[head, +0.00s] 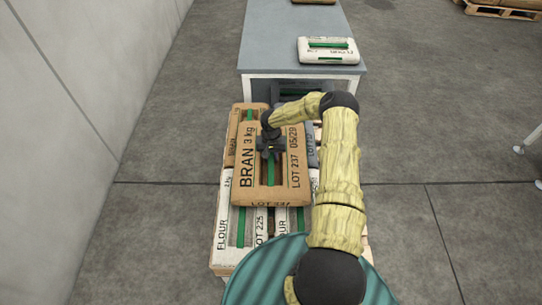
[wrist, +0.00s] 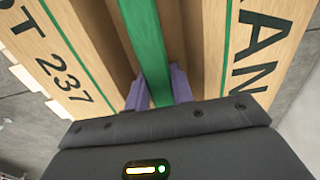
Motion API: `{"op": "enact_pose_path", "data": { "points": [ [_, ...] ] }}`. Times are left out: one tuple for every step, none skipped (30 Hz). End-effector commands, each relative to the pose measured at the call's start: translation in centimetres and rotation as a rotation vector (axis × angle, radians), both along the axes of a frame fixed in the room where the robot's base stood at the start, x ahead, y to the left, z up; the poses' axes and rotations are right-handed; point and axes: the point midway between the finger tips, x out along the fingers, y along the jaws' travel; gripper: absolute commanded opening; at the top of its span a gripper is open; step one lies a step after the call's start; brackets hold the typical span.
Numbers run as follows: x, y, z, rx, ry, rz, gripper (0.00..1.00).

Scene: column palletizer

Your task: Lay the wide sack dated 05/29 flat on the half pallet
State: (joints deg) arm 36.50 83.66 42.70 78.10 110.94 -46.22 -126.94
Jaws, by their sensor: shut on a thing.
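The wide brown sack (head: 246,187) reads BRAN 3 kg, LOT 237, 05/29 and has a green strap along its middle. My gripper (head: 270,150) is shut on that strap from above. In the wrist view the purple fingertips of my gripper (wrist: 160,92) press on both sides of the green strap, between the LOT 237 and BRAN faces of the sack (wrist: 75,60). The sack looks about level and lies over other sacks on the half pallet (head: 222,270); I cannot tell whether it touches them. It hides most of the pallet's load.
White flour sacks (head: 225,222) lie on the pallet's near part, and another brown sack (head: 232,150) shows behind. A grey table (head: 275,40) beyond holds a white sack (head: 328,50).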

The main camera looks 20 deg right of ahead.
Motion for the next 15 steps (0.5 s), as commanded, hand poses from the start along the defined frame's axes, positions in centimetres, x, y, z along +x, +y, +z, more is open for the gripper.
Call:
{"op": "enact_pose_path", "data": {
  "points": [
    [0.36, -0.04, 0.39, 0.000, -0.009, -0.001, 0.00],
    [0.36, -0.04, 0.34, 0.000, -0.009, -0.001, 0.00],
    [0.36, -0.04, 0.27, 0.000, -0.009, -0.001, 0.00],
    [0.36, -0.04, 0.22, 0.000, -0.009, -0.001, 0.00],
    [0.36, -0.05, 0.16, 0.000, -0.009, -0.001, 0.00],
    [0.36, -0.04, 0.12, 0.000, -0.009, -0.001, 0.00],
    [0.36, -0.05, 0.12, 0.000, -0.009, -0.001, 0.00],
    [0.36, -0.05, 0.14, 0.000, -0.009, -0.001, 0.00],
    [0.36, -0.05, 0.15, 0.000, -0.009, -0.001, 0.00],
    [0.00, -0.01, -0.38, 0.000, 0.000, 0.000, 0.27],
    [-0.01, -0.02, -0.38, 0.000, 0.000, 0.000, 0.33],
    [0.00, -0.01, -0.37, 0.000, 0.000, 0.000, 0.41],
    [-0.01, -0.02, -0.37, 0.000, 0.000, 0.000, 0.45],
    [0.00, -0.01, -0.37, 0.000, 0.000, 0.000, 0.45],
    [0.00, -0.01, -0.37, 0.000, 0.000, 0.000, 0.45]
  ]
}}
